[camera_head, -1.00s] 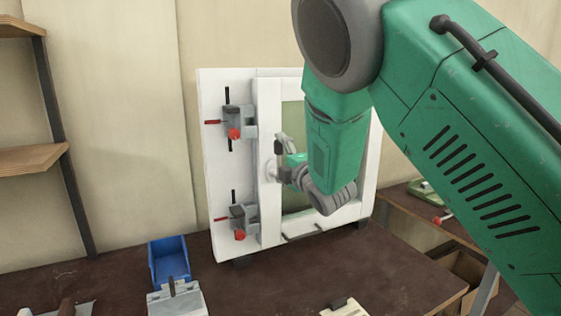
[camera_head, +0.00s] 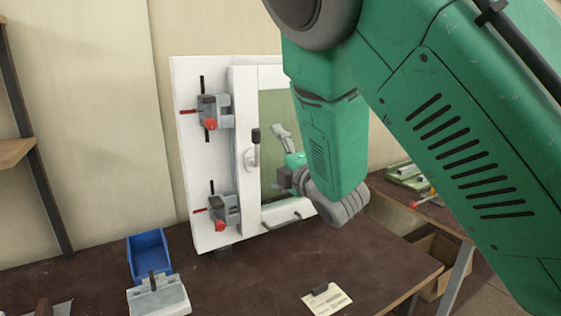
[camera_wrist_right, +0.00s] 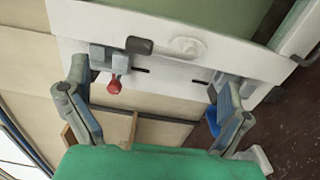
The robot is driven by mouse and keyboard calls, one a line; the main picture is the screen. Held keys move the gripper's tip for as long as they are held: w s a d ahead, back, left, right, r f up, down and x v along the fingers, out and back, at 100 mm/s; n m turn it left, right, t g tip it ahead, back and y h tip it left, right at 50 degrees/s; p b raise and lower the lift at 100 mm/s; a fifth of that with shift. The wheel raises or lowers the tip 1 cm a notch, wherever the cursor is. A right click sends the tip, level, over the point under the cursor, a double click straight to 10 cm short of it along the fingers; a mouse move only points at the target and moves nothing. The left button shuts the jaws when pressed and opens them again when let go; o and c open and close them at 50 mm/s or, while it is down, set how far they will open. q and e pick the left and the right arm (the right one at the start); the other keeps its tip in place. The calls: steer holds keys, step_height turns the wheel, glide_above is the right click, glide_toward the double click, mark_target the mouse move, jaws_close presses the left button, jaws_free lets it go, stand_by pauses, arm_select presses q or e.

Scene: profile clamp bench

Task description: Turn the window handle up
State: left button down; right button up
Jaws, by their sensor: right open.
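The white window frame (camera_head: 246,190) stands upright on the bench in the head view. Its handle (camera_head: 256,135) has a black grip that points up from a pale base. In the right wrist view the handle's black grip (camera_wrist_right: 139,45) and round white base (camera_wrist_right: 188,46) lie ahead of the fingers, apart from them. My right gripper (camera_head: 277,156) is open and empty, just to the right of the handle in the head view; its spread fingers also show in the wrist view (camera_wrist_right: 152,78). My left gripper is not in view.
Two clamps with red knobs, an upper (camera_head: 212,112) and a lower (camera_head: 224,211), hold the frame's left side. A blue bin (camera_head: 149,256) and a grey block (camera_head: 158,297) stand on the bench at front left. A paper card (camera_head: 327,299) lies front right.

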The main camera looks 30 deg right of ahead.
steer(key=s, duration=0.2)
steer(key=shift+s+a, duration=0.1)
steer(key=shift+s, duration=0.25)
steer(key=s+f+m+g, duration=0.3)
steer(key=s+f, duration=0.1)
steer(key=f, duration=0.5)
steer(key=s+f+m+g, duration=0.3)
steer(key=s+f, duration=0.1)
steer(key=f, duration=0.6)
steer(key=s+f+m+g, duration=0.3)
steer(key=f, duration=0.6)
steer(key=s+a+f+m+g, duration=0.25)
steer(key=s+f, duration=0.25)
steer(key=s, duration=0.3)
steer(key=s+a+f+m+g+y, duration=0.1)
steer(key=s+f+m+g, duration=0.3)
steer(key=s, duration=0.5)
steer(key=s+a+f+m+g, duration=0.2)
steer(key=s+f, duration=0.4)
steer(key=s, duration=0.2)
step_height(320, 180, down, 10)
steer(key=w+a+b, duration=0.1)
steer(key=b, duration=0.9)
steer(key=shift+w+a+b, duration=0.15)
steer(key=shift+a+b, duration=0.15)
steer(key=shift+b, duration=0.1)
